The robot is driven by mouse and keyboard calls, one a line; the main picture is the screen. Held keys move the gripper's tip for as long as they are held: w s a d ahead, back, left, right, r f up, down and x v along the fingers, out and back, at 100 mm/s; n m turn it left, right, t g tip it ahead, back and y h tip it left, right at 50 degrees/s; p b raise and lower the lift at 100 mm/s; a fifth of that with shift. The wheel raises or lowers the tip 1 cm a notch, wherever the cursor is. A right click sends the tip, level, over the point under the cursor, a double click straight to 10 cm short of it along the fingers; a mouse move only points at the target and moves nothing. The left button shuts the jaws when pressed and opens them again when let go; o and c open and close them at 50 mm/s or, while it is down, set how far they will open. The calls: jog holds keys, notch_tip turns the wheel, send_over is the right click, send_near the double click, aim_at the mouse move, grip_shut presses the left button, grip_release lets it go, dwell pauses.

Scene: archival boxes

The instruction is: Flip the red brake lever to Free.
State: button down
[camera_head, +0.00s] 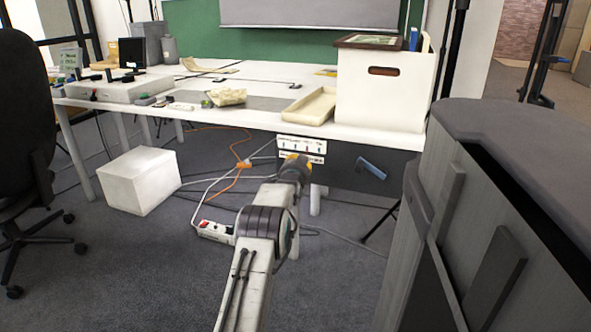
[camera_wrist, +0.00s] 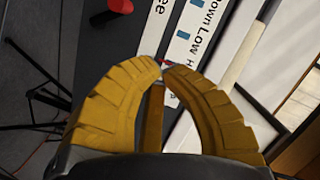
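The control panel (camera_head: 301,144) hangs under the front edge of the desk, with white label strips and a row of small dark switches. My gripper (camera_head: 291,163) is at the panel's lower part. In the wrist view my gripper (camera_wrist: 163,67) has its yellow fingertips almost together in front of the labels.
A white box (camera_head: 384,95) and shallow tray (camera_head: 308,106) stand on the desk (camera_head: 270,122). A white cube (camera_head: 138,180), cables and a power strip (camera_head: 215,231) are on the floor. A grey cabinet (camera_head: 500,200) is close at right.

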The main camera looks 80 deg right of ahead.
jog(key=a+r+p, duration=0.1)
jog(key=a+p, duration=0.2)
jog(key=a, duration=0.3)
jog(key=shift+w+a+r, duration=0.2)
jog(key=shift+a, duration=0.15)
dwell(0.9)
